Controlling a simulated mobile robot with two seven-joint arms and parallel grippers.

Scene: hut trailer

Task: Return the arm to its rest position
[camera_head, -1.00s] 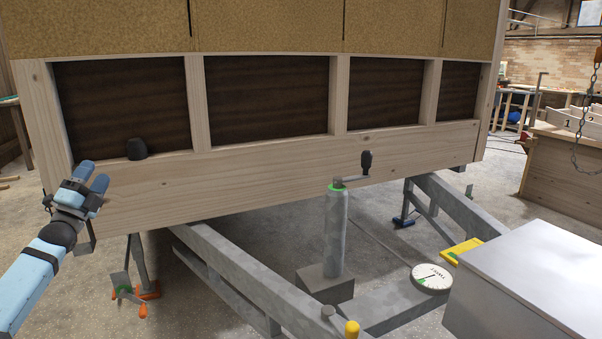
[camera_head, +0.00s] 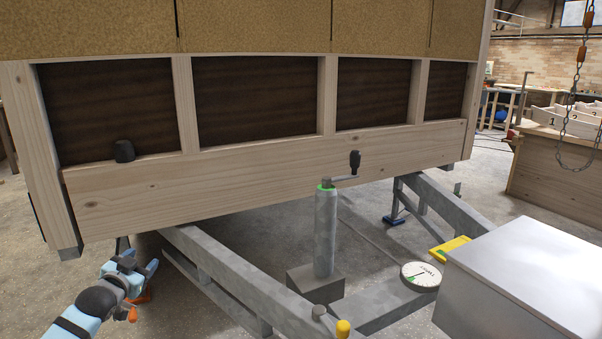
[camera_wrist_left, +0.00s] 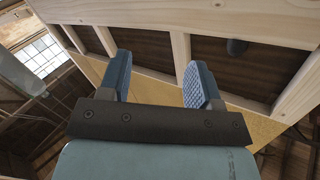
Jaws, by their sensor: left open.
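My left gripper (camera_head: 131,270) is at the lower left of the head view, in front of and below the hut's bottom wooden beam (camera_head: 270,185). In the left wrist view its two blue fingers (camera_wrist_left: 160,80) are apart with nothing between them. The gripper is clear of the beam. My right arm and gripper are in neither view.
A small black knob (camera_head: 124,151) sits on the beam's upper edge. The jack post (camera_head: 325,235) with a crank handle (camera_head: 354,162) stands on the grey trailer frame (camera_head: 225,265). A round dial (camera_head: 421,276) and a grey box (camera_head: 530,275) are at right.

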